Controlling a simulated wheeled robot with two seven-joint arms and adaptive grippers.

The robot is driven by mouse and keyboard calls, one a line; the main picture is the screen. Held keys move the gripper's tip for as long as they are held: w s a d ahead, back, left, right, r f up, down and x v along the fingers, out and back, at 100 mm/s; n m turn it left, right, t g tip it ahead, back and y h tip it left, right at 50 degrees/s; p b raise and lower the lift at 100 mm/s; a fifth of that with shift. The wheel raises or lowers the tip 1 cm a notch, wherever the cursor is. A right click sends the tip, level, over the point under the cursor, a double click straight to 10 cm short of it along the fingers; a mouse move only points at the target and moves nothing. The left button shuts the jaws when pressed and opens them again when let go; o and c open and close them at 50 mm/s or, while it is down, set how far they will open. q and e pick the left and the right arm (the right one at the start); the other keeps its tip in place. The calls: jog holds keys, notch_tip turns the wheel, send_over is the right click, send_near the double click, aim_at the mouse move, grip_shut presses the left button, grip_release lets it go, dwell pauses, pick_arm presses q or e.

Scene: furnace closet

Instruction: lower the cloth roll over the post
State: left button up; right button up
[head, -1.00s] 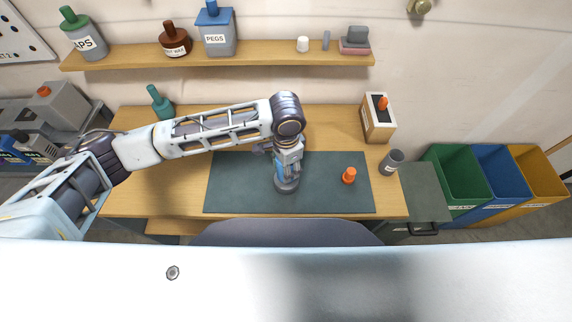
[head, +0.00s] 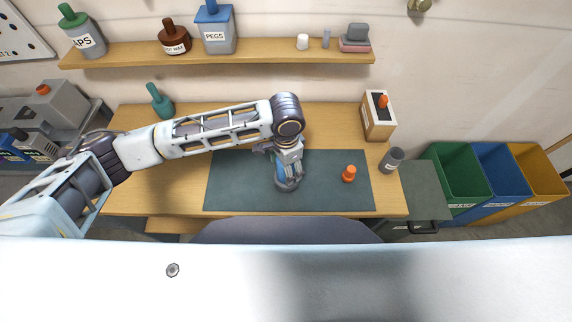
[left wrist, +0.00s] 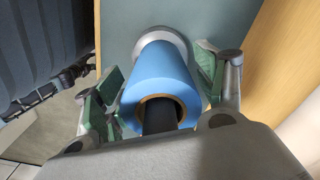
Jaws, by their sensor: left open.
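The blue cloth roll (left wrist: 157,75) has a brown cardboard core. In the left wrist view it is around the dark post (left wrist: 160,118), whose end shows inside the core. The roll's far end is at the round grey base (left wrist: 174,39); whether it touches the base is hard to tell. My left gripper (left wrist: 158,85) is open, with one green-padded finger on each side of the roll. In the head view the left gripper (head: 287,172) points down over the dark mat and partly hides the roll (head: 280,170). My right gripper is not in view.
An orange peg-like piece (head: 349,174) stands on the mat (head: 235,185), right of the gripper. A grey cup (head: 392,160) and a wooden box (head: 378,122) are at the bench's right. A teal bottle (head: 160,103) stands back left. The shelf (head: 130,58) holds bottles.

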pick_arm(q)
jog(key=shift+s, duration=0.1)
notch_tip(320, 180, up, 12)
jog(key=shift+r, duration=0.1)
dwell(0.8)
dwell(1.1)
